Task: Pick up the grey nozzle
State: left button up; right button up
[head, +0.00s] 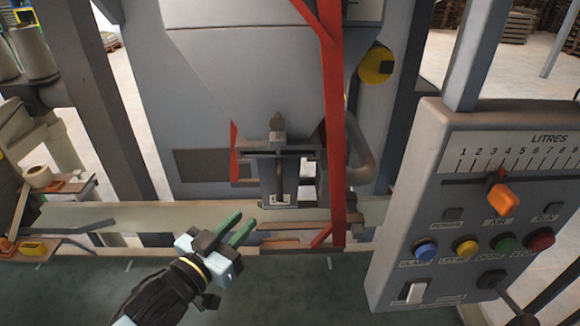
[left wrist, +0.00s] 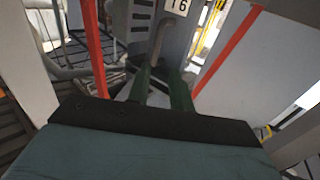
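No loose grey nozzle stands out clearly. The part that best fits is a grey spout (head: 279,185) below the large hopper in the head view, fixed in a small frame. My left gripper (head: 238,228) has two green fingers standing apart, with nothing visible between them. It is in front of the spout, to its lower left and apart from it. In the left wrist view the green fingers (left wrist: 160,88) also show apart, with a thin grey pipe beyond them. My right gripper is not in view.
A red upright (head: 334,130) stands right of the spout. The control panel (head: 470,210) with coloured buttons and an orange slider knob (head: 494,197) fills the right.

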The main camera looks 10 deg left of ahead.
aim_at(277, 187)
pick_arm(q)
jog(key=shift+d+p+x, duration=0.2)
jog(key=shift+p+x, duration=0.4)
jog(key=shift+x, duration=2.75)
jog(key=shift+d+p+x, duration=0.15)
jog(key=shift+p+x, duration=0.45)
jog(key=shift+x, duration=2.75)
jog(key=shift+s+r, duration=0.1)
jog(key=shift+r, duration=0.05)
jog(key=c, duration=0.5)
grip_shut()
jog(key=shift+r, duration=0.1)
